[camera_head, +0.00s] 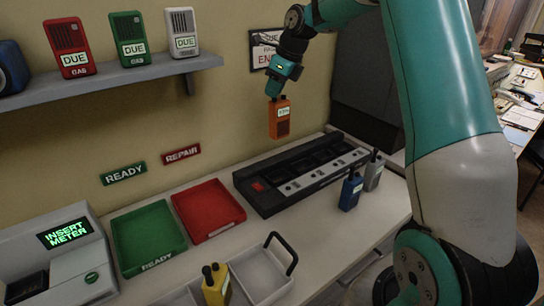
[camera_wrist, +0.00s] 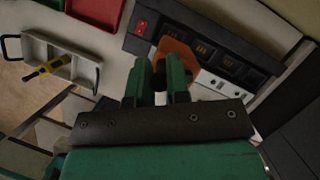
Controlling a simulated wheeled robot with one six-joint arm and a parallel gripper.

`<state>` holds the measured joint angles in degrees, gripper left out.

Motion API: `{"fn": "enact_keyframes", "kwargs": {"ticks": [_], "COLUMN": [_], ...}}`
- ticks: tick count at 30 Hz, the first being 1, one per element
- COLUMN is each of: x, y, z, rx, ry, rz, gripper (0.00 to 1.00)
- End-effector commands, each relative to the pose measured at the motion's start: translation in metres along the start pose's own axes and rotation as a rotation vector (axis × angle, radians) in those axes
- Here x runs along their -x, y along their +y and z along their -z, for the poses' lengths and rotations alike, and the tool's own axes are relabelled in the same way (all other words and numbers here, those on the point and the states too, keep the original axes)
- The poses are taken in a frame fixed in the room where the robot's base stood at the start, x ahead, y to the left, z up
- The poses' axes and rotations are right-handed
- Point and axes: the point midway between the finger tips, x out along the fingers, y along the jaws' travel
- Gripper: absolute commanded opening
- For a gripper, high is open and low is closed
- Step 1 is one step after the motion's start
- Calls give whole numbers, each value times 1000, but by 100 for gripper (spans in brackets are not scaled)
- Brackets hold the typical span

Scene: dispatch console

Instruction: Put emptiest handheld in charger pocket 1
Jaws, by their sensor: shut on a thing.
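My gripper (camera_head: 281,92) is shut on an orange handheld (camera_head: 279,120) and holds it upright in the air above the back of the charger. The handheld's small display is too blurred to read surely. In the wrist view the orange handheld (camera_wrist: 178,50) shows between my fingers (camera_wrist: 174,75), in front of the charger (camera_wrist: 163,36). The black charger (camera_head: 268,205) lies on the counter with a row of dark pockets and a red switch at its left end. A blue handheld (camera_head: 351,191) and a grey handheld (camera_head: 374,172) stand at its right front. A yellow handheld (camera_head: 216,287) is in a white tray.
A red tray (camera_head: 208,210) and a green READY tray (camera_head: 148,240) lie left of the charger. The white tray (camera_head: 262,277) has a black handle. An INSERT METER device (camera_head: 65,262) stands far left. A wall shelf (camera_head: 110,78) carries several gas meters.

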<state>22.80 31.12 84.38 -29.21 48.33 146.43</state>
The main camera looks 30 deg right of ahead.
Motion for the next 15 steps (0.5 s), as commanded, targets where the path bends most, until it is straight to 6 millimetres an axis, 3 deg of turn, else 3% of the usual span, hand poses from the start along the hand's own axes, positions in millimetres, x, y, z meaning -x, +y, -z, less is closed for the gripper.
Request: {"fn": "enact_keyframes", "kwargs": {"ticks": [9, 15], "x": [-81, -113], "y": [2, 2], "z": [34, 45], "rx": [-1, 3], "ry": [3, 0], "rz": [-5, -3], "gripper": [0, 0]}}
